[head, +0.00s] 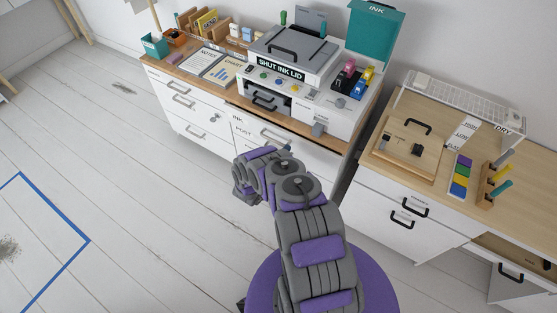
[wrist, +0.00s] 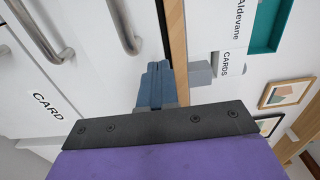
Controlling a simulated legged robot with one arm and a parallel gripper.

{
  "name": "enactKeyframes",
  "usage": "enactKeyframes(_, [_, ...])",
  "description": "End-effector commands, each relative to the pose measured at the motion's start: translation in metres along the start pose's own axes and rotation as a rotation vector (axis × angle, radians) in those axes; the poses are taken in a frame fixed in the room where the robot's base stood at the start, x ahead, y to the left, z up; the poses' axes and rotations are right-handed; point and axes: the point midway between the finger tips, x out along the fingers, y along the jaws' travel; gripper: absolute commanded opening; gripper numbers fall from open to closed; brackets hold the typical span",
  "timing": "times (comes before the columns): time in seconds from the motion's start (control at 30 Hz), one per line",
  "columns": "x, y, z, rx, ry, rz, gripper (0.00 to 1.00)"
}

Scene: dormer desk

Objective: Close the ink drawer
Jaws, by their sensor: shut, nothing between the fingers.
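The ink drawer (head: 238,120) is in the white cabinet under the printer in the head view. It carries an INK label and a metal bar handle (head: 276,140); how far it stands out cannot be told. My gripper (wrist: 158,68) shows in the wrist view as blue-grey fingers shut together with nothing between them. They point toward the cabinet, near the wooden desk edge, with two metal handles to their left. In the head view my arm bends in front of the cabinet and covers its lower drawers; the gripper is mostly hidden there.
A printer (head: 290,60) with a SHUT INK LID label and a raised teal INK lid (head: 374,35) stands on the desk. A second desk at right holds a wooden box (head: 406,145) and a wire rack (head: 460,100). Floor at left is clear, with blue tape (head: 60,213).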

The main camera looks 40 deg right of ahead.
Motion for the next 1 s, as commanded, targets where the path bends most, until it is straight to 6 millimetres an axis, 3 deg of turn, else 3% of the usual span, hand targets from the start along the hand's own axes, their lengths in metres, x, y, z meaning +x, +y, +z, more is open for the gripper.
enactKeyframes(0.23, [0.035,-0.001,0.0,-0.002,0.002,-0.005,0.0])
enactKeyframes(0.83, [0.052,-0.001,0.0,-0.001,0.0,-0.003,0.0])
enactKeyframes(1.0, [0.073,0.0,0.0,0.0,0.003,-0.007,0.0])
